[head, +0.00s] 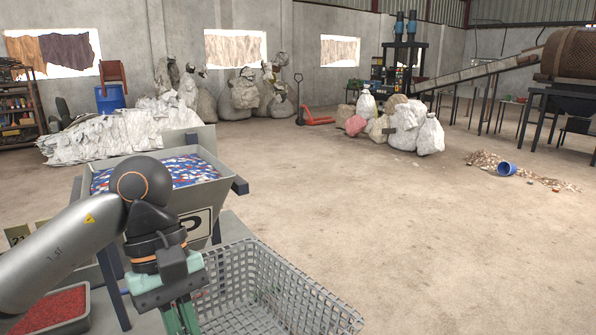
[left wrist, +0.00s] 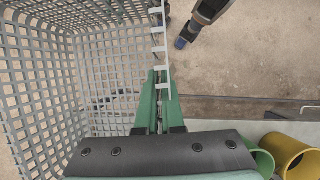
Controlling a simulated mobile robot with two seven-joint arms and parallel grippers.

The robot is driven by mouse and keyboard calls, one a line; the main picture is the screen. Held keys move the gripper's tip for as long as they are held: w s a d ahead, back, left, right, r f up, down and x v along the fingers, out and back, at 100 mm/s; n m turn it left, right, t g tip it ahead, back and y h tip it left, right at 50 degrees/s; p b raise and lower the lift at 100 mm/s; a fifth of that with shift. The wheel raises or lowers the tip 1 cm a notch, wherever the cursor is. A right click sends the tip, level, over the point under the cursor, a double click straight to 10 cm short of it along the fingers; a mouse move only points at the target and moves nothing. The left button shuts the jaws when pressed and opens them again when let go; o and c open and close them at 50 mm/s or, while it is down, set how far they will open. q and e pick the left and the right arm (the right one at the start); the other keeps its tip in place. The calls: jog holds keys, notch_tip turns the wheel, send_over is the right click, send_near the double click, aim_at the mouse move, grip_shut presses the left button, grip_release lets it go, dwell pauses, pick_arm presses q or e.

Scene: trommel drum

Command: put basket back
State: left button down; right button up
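The basket (head: 275,279) is grey plastic mesh with open sides, at the bottom middle of the head view, its near part cut off by the frame. It fills the left of the left wrist view (left wrist: 100,62). My left gripper (head: 181,318) is at the basket's left edge. In the left wrist view its green fingers (left wrist: 160,105) stand close on both sides of the basket's wall edge and look shut on it. My right gripper does not show in the head view.
A grey hopper (head: 222,190) full of blue, white and red flakes stands beyond my left gripper. A tray of red pellets (head: 52,308) is at the lower left. A yellow tube (left wrist: 292,158) and a green one lie near the gripper. Open concrete floor (head: 420,230) stretches right.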

pick_arm(q)
jog(key=w+a+f+m+y, duration=0.1)
jog(key=a+f+m, duration=0.2)
jog(key=f, duration=0.3)
jog(key=a+f+m+y, duration=0.2)
jog(key=a+f+m, duration=0.1)
jog(key=f+m, duration=0.2)
notch_tip(320, 180, down, 3)
jog(key=shift+w+a+r+m+g, duration=0.2)
jog(key=shift+w+a+m+g, duration=0.2)
jog(key=shift+a, duration=0.2)
jog(key=shift+f, duration=0.15)
jog(key=shift+s+a, duration=0.1)
